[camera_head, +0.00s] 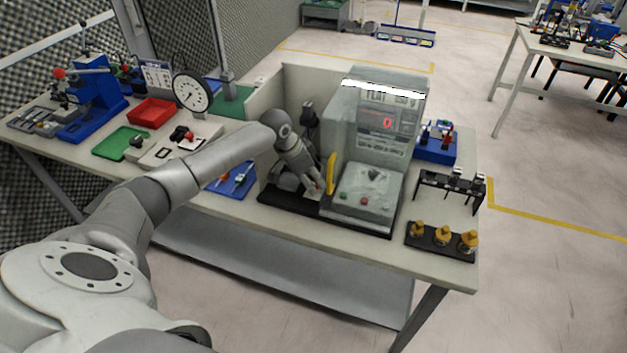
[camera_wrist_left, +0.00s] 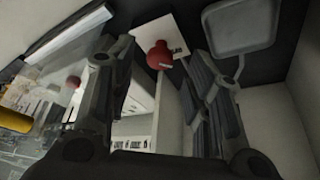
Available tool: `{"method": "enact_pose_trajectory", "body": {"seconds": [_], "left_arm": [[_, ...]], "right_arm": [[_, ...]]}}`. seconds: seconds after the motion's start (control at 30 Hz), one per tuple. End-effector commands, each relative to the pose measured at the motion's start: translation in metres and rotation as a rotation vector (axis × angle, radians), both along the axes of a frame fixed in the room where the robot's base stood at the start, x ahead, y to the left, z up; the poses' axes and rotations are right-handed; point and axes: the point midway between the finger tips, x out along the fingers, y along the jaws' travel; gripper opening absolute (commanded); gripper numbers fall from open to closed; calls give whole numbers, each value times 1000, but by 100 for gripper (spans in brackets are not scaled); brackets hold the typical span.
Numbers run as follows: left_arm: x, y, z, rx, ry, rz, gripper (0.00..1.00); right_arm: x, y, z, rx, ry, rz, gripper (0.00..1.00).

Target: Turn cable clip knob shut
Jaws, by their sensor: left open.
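A red round knob (camera_wrist_left: 160,55) shows in the left wrist view, in front of a white plate with dark marks. I take it for the cable clip knob, but its label cannot be read. My left gripper (camera_head: 317,186) is open beside the left side of the grey test machine (camera_head: 364,195). In the wrist view the knob appears between its two fingers, near their tips; whether they touch it cannot be told. In the head view the knob is hidden behind my gripper and the machine. My right gripper is not in view.
Pale walls (camera_head: 262,110) enclose the work spot at the back and left. A yellow handle (camera_head: 331,172) stands close to my gripper. A black stand with brass weights (camera_head: 442,236) is at the table's right front. A dial gauge (camera_head: 192,92) and red tray (camera_head: 152,111) stand left.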

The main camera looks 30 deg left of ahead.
Motion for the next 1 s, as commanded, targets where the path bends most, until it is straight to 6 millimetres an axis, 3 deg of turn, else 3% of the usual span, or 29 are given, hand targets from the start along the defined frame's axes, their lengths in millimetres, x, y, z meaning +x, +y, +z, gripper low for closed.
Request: {"method": "enact_pose_trajectory", "body": {"seconds": [0.2, 0.6, 0.97, 1.0], "left_arm": [[8, -4, -20, -1, 1, 1, 46], [10, -4, -26, 1, -1, -1, 46], [10, -4, -26, 1, -1, -1, 1], [10, -4, -26, 1, -1, -1, 0]], "right_arm": [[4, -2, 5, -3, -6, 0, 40], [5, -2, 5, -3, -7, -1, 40], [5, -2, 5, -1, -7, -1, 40], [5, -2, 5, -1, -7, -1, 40]]}}
